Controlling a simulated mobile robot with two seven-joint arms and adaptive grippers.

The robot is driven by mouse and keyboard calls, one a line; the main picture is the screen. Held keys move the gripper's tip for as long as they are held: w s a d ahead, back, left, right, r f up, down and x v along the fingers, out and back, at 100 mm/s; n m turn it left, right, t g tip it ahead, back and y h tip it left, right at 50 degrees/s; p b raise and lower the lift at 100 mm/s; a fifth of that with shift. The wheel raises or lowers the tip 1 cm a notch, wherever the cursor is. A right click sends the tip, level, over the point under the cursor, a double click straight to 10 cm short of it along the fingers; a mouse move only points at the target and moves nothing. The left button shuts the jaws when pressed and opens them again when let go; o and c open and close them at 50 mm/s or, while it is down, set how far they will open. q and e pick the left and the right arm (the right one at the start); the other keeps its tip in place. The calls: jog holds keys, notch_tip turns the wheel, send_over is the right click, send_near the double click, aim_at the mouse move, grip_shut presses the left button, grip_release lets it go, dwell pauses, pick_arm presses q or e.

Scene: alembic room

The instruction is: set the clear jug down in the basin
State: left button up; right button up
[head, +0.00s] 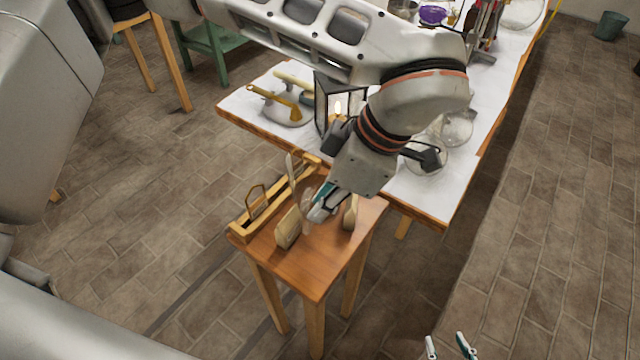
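My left gripper (322,205) points down over the small wooden table (318,262). Its fingers are partly hidden by its own body, and I cannot tell whether they are shut on anything. Clear glass vessels stand on the white-topped table just right of my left arm: one nearer (428,158) and one behind it (458,127). The arm partly covers them, and I cannot tell which, if either, is the jug. I cannot make out a basin for certain. My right gripper (449,347) shows only its two fingertips at the bottom edge, apart with nothing visible between them.
The small table carries a wooden rack (243,226), a wooden block (288,228) and a wooden spoon (350,216). A lantern (323,100) stands on the white-topped table (410,203). A purple bowl (432,15) is at its far end.

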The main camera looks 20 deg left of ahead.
aim_at(309, 231)
pick_arm(q)
jog(key=x, duration=0.6)
jog(key=shift+s+a+f+b, duration=0.1)
jog(key=shift+a+f+b, duration=0.05)
jog(key=shift+f+b, duration=0.2)
grip_shut()
jog(key=shift+r, duration=0.1)
jog(key=shift+r, duration=0.1)
